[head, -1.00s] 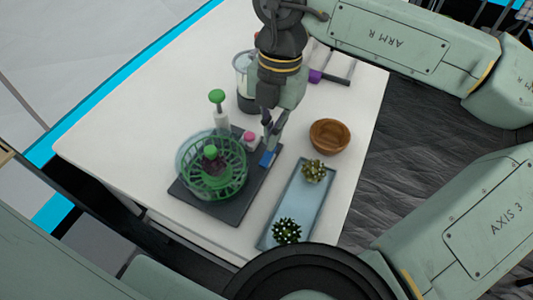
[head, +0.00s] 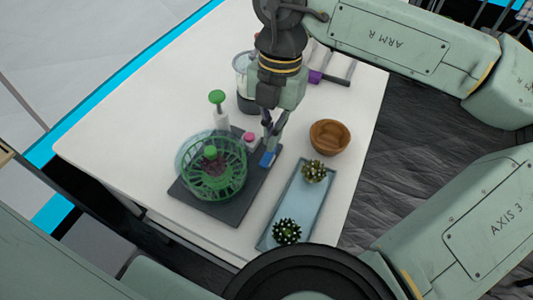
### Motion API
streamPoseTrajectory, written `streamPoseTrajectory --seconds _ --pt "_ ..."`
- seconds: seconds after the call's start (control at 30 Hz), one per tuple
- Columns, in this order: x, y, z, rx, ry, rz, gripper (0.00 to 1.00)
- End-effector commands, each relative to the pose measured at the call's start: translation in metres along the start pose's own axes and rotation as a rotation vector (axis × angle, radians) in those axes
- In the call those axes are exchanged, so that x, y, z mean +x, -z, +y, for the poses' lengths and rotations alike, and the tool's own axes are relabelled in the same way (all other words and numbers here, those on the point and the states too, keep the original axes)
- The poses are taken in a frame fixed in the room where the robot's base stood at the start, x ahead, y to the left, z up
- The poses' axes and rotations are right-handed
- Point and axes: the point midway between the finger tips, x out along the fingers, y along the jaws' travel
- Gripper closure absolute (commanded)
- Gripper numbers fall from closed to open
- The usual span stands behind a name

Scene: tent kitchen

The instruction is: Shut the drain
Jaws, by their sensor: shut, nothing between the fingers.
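A round clear bowl with a green slatted basket and a green knob (head: 211,152) stands on a dark grey board (head: 235,211). A small blue tab (head: 267,160) sits at the board's right edge. I cannot tell for sure whether this tab is the drain's closure. My gripper (head: 269,148) points down at the blue tab from above. Its fingers are shut with nothing between them. The fingertips are at or just above the tab; I cannot tell whether they touch it. Any drain opening under the bowl is hidden.
A pink-topped item (head: 249,138) and a green-topped white bottle (head: 219,113) stand behind the bowl. A wooden bowl (head: 329,138) and a blue tray (head: 299,207) with two spiky plants are to the right. The table's left part (head: 120,125) is clear.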

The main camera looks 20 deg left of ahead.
Motion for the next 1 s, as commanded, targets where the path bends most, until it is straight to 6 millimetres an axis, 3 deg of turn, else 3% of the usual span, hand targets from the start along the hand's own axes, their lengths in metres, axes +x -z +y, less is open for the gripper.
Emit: streamPoseTrajectory --seconds 1.0 --pt "0.015 -0.002 0.0 0.0 0.0 0.0 1.0"
